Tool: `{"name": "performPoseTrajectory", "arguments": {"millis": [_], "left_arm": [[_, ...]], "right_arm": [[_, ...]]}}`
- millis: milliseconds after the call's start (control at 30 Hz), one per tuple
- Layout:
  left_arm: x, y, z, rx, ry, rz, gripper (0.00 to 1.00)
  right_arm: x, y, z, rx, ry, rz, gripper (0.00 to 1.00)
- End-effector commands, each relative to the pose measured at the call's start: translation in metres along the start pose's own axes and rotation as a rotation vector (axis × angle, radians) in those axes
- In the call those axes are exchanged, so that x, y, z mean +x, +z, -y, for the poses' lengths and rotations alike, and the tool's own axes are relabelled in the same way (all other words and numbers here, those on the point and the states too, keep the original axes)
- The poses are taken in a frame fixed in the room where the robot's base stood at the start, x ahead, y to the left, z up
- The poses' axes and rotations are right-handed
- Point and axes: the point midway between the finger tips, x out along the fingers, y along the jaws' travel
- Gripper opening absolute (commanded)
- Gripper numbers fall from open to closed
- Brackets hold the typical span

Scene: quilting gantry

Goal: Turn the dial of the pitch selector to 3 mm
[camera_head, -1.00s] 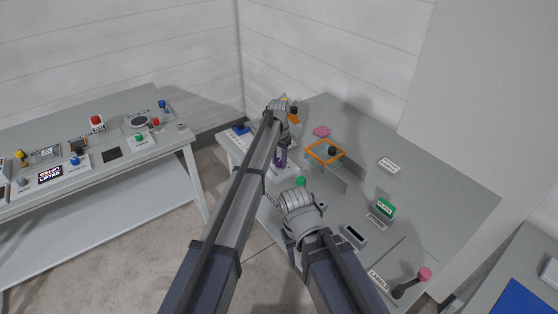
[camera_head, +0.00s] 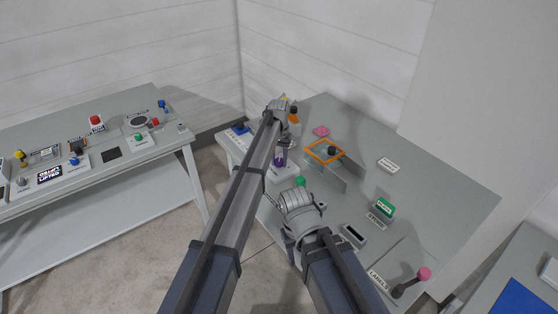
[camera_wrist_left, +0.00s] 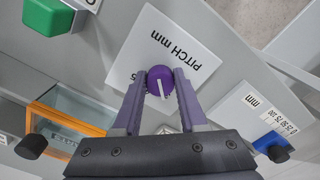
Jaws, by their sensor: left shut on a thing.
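The purple dial (camera_wrist_left: 160,82) of the pitch selector has a white pointer line, which runs toward the bottom of the left wrist view. Its white plate (camera_wrist_left: 172,42) reads "PITCH mm" upside down. A numeral, perhaps 5, shows left of the dial; other scale marks are hidden or unreadable. My left gripper (camera_wrist_left: 160,88) is shut on the dial, one finger on each side. In the head view the left gripper (camera_head: 281,152) reaches down onto the purple dial (camera_head: 280,162), which is partly covered. My right arm shows at the lower middle; its gripper is not visible.
An orange frame (camera_head: 310,154) with a clear panel stands right of the dial. A green knob (camera_head: 300,181) is in front, an orange-topped item (camera_head: 294,114) behind.

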Motion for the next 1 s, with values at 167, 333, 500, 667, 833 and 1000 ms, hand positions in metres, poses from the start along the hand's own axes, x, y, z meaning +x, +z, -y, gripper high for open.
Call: {"name": "performPoseTrajectory", "arguments": {"millis": [167, 333, 500, 667, 833, 1000], "left_arm": [[0.0, 0.001, 0.0, -0.002, 0.0, 0.002, 0.0], [0.0, 0.001, 0.0, -0.001, 0.0, 0.001, 0.56], [0.0, 0.0, 0.0, 0.0, 0.0, 0.001, 0.71], [0.0, 0.0, 0.0, 0.0, 0.0, 0.0, 0.71], [-0.003, 0.0, 0.0, 0.0, 0.0, 0.0, 0.71], [-0.014, 0.0, 0.0, 0.0, 0.0, 0.0, 0.71]], "right_arm": [[0.0, 0.0, 0.0, 0.0, 0.0, 0.0, 0.5], [0.0, 0.0, 0.0, 0.0, 0.0, 0.0, 0.5], [0.0, 0.0, 0.0, 0.0, 0.0, 0.0, 0.5], [0.0, 0.0, 0.0, 0.0, 0.0, 0.0, 0.5], [-0.003, 0.0, 0.0, 0.0, 0.0, 0.0, 0.5], [-0.014, 0.001, -0.001, 0.0, 0.0, 0.0, 0.5]]}}
